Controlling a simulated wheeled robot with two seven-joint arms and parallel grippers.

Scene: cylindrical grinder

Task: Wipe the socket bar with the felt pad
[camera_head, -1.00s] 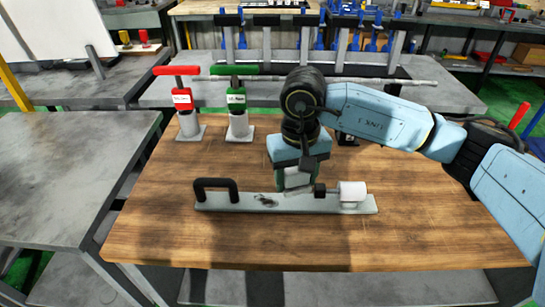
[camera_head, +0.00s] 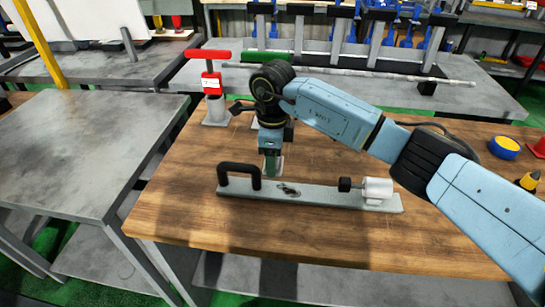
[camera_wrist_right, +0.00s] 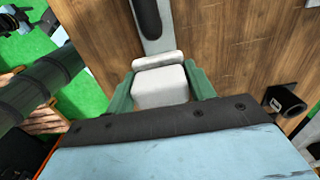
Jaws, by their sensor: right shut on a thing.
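The socket bar (camera_head: 330,196) is a long grey plate on the wooden table, with a black handle (camera_head: 239,171) at its left and a white cylinder with a black knob (camera_head: 377,188) at its right. A dark smudge (camera_head: 288,190) marks its top right of the handle. My right gripper (camera_head: 271,170) is at the bar's back edge, just right of the handle. In the right wrist view its green fingers (camera_wrist_right: 160,92) are shut on the whitish felt pad (camera_wrist_right: 159,84), with the bar and handle beyond. I cannot tell whether the pad touches the bar. My left gripper is not in view.
A red T-handled tool (camera_head: 211,85) stands at the table's back left; a green-handled one (camera_head: 262,57) is partly hidden behind my arm. The wooden table's front (camera_head: 300,235) is clear.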

